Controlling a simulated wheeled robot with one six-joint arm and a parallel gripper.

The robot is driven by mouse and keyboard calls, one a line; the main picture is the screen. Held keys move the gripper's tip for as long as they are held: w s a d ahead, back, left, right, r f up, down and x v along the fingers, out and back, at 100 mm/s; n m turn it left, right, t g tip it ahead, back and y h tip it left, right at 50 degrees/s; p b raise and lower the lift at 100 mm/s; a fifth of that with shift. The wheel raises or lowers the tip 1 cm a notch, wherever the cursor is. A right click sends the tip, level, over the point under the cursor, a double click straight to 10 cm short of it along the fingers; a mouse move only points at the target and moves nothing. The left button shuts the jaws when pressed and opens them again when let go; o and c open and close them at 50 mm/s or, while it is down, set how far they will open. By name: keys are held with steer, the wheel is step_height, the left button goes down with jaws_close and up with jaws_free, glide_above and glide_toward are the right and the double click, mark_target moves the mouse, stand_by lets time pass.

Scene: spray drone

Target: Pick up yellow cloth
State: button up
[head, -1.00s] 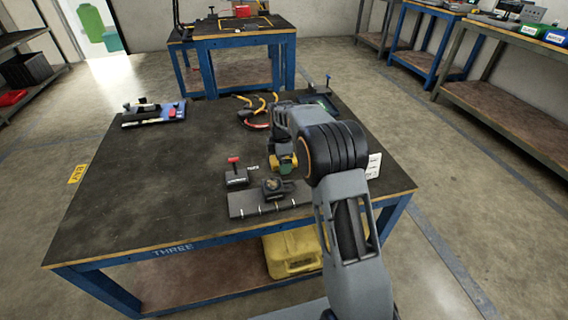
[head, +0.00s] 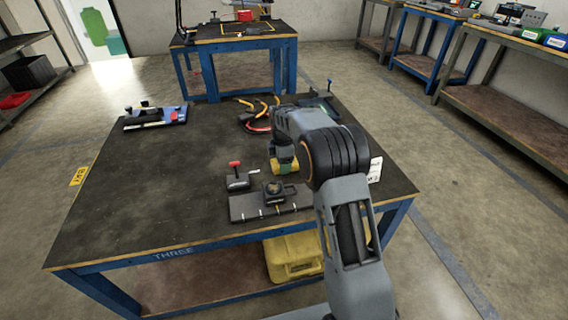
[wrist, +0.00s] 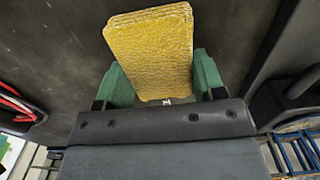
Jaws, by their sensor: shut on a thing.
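The yellow cloth (wrist: 150,55) is a flat, textured yellow rectangle filling the space between the green fingers of my gripper (wrist: 152,80) in the wrist view. My gripper is shut on it. In the head view the cloth (head: 286,167) shows as a small yellow patch below my wrist, over the right part of the dark table. My arm hides part of it there. I cannot tell whether the cloth touches the tabletop.
On the dark table (head: 130,205), a red-handled clamp (head: 237,178) and a grey plate with a black block (head: 273,190) lie near the gripper. Cables (head: 260,115) lie behind. A colourful-topped device (head: 155,116) stands back left. The table's left middle is clear.

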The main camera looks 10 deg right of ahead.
steer(key=shift+r, duration=0.45)
step_height(320, 180, up, 2)
steer(key=shift+r+p, duration=0.15)
steer(key=shift+p, duration=0.35)
steer(key=s+a+r+p, duration=0.2)
steer(key=s+r, duration=0.7)
steer(key=s, duration=0.4)
steer(key=shift+s+a+r+p, duration=0.25)
steer(key=shift+s+a+p, duration=0.05)
steer(key=shift+s, duration=0.1)
